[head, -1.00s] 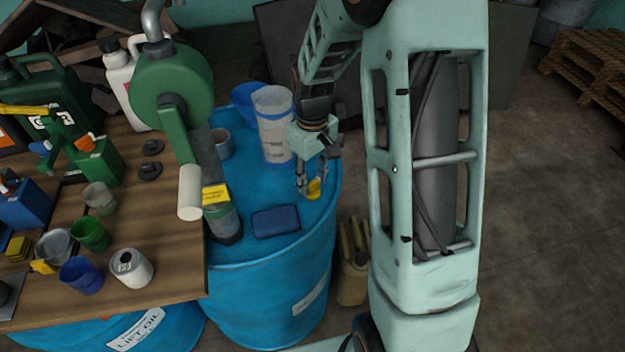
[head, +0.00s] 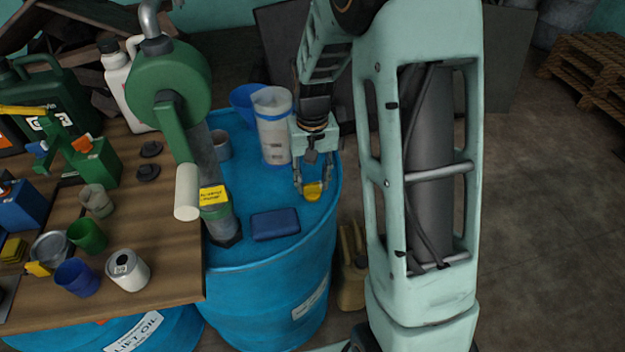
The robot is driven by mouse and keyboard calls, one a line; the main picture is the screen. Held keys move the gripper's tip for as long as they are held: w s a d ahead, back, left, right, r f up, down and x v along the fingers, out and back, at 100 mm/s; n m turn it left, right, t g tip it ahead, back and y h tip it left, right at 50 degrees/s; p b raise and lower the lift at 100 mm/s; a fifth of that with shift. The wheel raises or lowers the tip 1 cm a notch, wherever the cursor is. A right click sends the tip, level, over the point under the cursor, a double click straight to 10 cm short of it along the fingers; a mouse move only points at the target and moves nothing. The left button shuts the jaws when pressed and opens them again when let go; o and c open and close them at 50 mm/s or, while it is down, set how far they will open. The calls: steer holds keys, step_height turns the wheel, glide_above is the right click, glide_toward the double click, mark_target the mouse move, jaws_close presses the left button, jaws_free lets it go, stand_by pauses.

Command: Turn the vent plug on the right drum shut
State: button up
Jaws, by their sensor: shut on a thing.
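The right drum (head: 262,290) is blue and stands upright right of the wooden board. The yellow vent plug (head: 312,191) sits on its top near the right rim. My gripper (head: 312,186) points down over the plug, its two fingers shut on it from either side. The plug's lower edge, where it meets the drum top, is too small to judge.
On the drum top stand a green hand-crank pump (head: 172,85), a clear measuring jug (head: 272,125), a blue funnel (head: 243,103), a grey cup (head: 220,145) and a dark blue block (head: 275,224). The board (head: 170,270) at left holds cans and cups. A tan jerrycan (head: 352,265) stands right of the drum.

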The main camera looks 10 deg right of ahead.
mark_target(312, 184)
stand_by(0.3)
steer(key=o, duration=1.2)
steer(key=shift+c, duration=0.2)
steer(key=shift+r, duration=0.15)
step_height(312, 184, up, 12)
